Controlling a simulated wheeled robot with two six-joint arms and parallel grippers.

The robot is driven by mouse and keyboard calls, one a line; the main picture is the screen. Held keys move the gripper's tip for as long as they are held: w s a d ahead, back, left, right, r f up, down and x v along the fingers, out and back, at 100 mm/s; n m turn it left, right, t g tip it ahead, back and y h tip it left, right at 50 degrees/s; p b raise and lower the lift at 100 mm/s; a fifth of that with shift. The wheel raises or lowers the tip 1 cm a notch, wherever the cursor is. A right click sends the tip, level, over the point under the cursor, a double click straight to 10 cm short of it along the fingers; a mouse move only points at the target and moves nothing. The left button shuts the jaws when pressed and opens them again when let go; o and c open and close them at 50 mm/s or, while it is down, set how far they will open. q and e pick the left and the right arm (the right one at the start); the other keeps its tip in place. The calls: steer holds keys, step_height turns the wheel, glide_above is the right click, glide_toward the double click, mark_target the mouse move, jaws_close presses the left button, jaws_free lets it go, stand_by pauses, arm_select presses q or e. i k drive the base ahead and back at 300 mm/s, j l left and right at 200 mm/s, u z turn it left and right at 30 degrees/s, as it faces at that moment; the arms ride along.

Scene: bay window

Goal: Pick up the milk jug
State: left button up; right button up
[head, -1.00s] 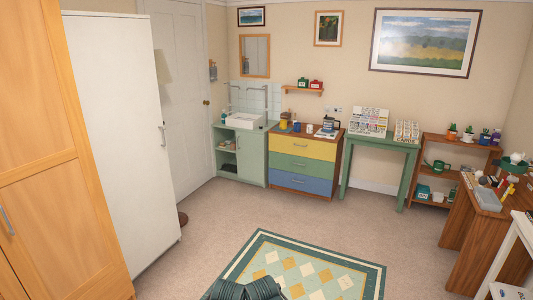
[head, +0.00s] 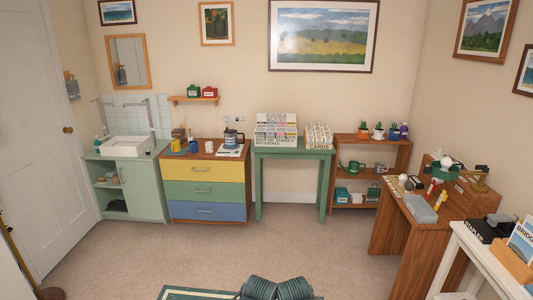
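I cannot pick out the milk jug for certain. On top of the chest with yellow, green and blue drawers (head: 207,193) stand several small vessels. Among them are a dark pot with a pale band (head: 233,138), a small white cup-like vessel (head: 209,146) and a blue mug (head: 193,146). They are too small to tell whether one is the jug. Neither of my grippers shows in the head view.
A green table (head: 292,153) with card racks stands right of the chest; a sink unit (head: 140,188) stands left. A wooden desk (head: 410,225) and white table (head: 480,245) are at right. Dark green ribbed cushions (head: 275,288) lie at the bottom. Carpet before the chest is clear.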

mark_target(209, 145)
steer(key=i+u, duration=0.2)
steer(key=i, duration=0.7)
steer(key=i+l+u, duration=0.15)
steer(key=i, duration=0.75)
steer(key=i+j+u, duration=0.1)
steer(key=i+u, duration=0.15)
steer(key=i, duration=0.25)
steer(key=i+u, duration=0.25)
steer(key=i, duration=0.3)
steer(key=i+l+u, duration=0.25)
steer(key=i, duration=0.25)
steer(key=i+l+u, duration=0.1)
steer(key=i+u, duration=0.15)
steer(key=i, duration=0.3)
steer(key=i+l+u, duration=0.3)
steer(key=i, duration=0.15)
